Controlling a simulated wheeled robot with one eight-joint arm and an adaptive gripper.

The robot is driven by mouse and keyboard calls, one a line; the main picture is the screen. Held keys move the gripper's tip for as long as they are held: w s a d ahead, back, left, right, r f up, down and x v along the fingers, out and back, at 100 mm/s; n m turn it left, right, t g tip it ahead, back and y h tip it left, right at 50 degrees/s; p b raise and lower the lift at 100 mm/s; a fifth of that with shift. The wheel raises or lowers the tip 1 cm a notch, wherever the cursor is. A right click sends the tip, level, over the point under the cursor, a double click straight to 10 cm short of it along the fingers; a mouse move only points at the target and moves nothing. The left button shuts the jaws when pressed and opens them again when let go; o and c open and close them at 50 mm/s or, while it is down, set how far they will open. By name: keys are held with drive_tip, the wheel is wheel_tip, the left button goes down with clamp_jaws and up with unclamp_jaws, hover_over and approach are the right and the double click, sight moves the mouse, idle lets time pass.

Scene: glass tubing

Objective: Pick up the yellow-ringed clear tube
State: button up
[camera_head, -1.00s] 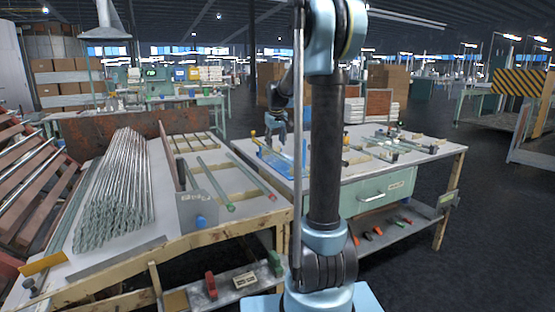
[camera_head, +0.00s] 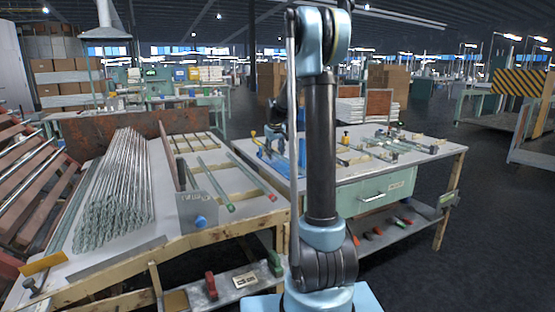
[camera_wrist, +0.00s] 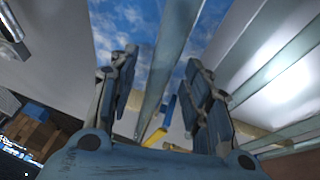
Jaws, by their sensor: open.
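In the wrist view my gripper (camera_wrist: 165,100) is open, with one finger on each side of a long clear grey-green tube (camera_wrist: 172,55). The tube runs between the fingers over a mottled blue surface (camera_wrist: 125,22). Yellow pieces (camera_wrist: 157,136) show near its lower end; I cannot tell whether they are its ring. No contact between fingers and tube is clear. In the head view, a blue item (camera_head: 274,160) lies at the left of the right-hand bench, with a small yellow spot (camera_head: 253,134) beside it.
More clear tubes (camera_wrist: 280,65) lie to the right in the wrist view. The right-hand bench (camera_head: 320,172) carries other tubes and small parts at its right. The left-hand bench (camera_head: 172,190) holds a large bundle of rods (camera_head: 118,190) and loose tubes with green and red ends.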

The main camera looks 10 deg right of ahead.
clamp_jaws()
